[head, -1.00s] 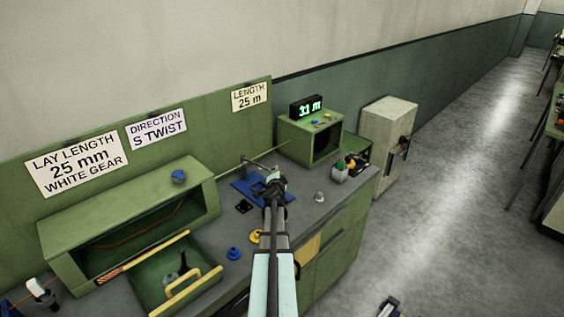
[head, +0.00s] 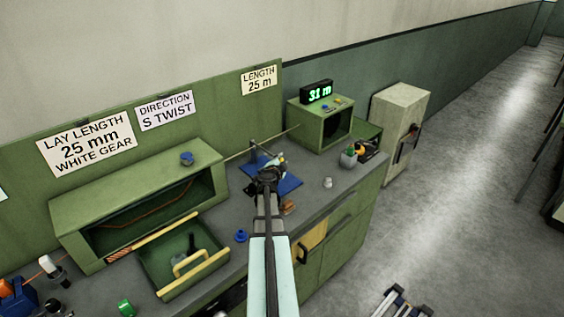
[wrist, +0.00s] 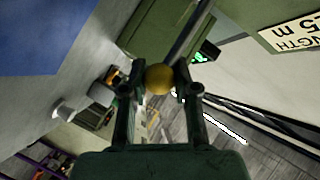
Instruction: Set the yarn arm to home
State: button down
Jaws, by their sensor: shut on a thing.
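A yellow ball knob (wrist: 160,79) sits between the fingertips of my gripper (wrist: 160,88) in the wrist view, and the jaws are shut on it. In the head view my gripper (head: 269,174) is over the blue plate (head: 290,186) on the bench. A thin dark metal arm (head: 253,156) stands at the back of that plate, beside my gripper. It looks like the yarn arm. My gripper hides the joint between knob and arm, so I cannot tell how they connect.
A green box with a lit length display (head: 317,91) stands behind and right. A green open-fronted housing (head: 140,190) and an open drawer (head: 190,265) with a yellow handle lie left. A small white knob (head: 328,183) and a blue knob (head: 241,236) stand on the bench.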

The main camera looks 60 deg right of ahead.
jog(key=shift+w+a, duration=0.15)
jog(key=shift+w, duration=0.15)
jog(key=c, duration=1)
grip_release()
jog(key=shift+o, duration=0.7)
jog(key=shift+w+a, duration=0.1)
jog(key=shift+a, duration=0.05)
jog(key=shift+s, duration=0.2)
jog(key=v, duration=1.2)
